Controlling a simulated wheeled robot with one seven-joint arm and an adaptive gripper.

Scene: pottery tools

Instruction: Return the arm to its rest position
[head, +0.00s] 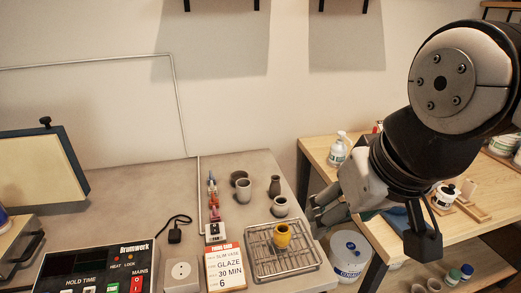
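My gripper (326,208) is at the right of the head view, at the end of my raised, folded arm. It hangs near the gap between the grey worktop and the wooden bench. Its fingers point left and are partly seen from the side. I cannot tell whether they are open or shut, and no held object shows. A yellow cup (282,236) stands on the wire rack (262,262), to the left of and apart from the gripper.
Several small grey and brown pots, including a dark vase (274,186), stand behind the rack. A firing card (226,267) and a control panel (90,272) are at the front. A white bucket (349,256) is below the gripper. The wooden bench (320,150) holds bottles and jars.

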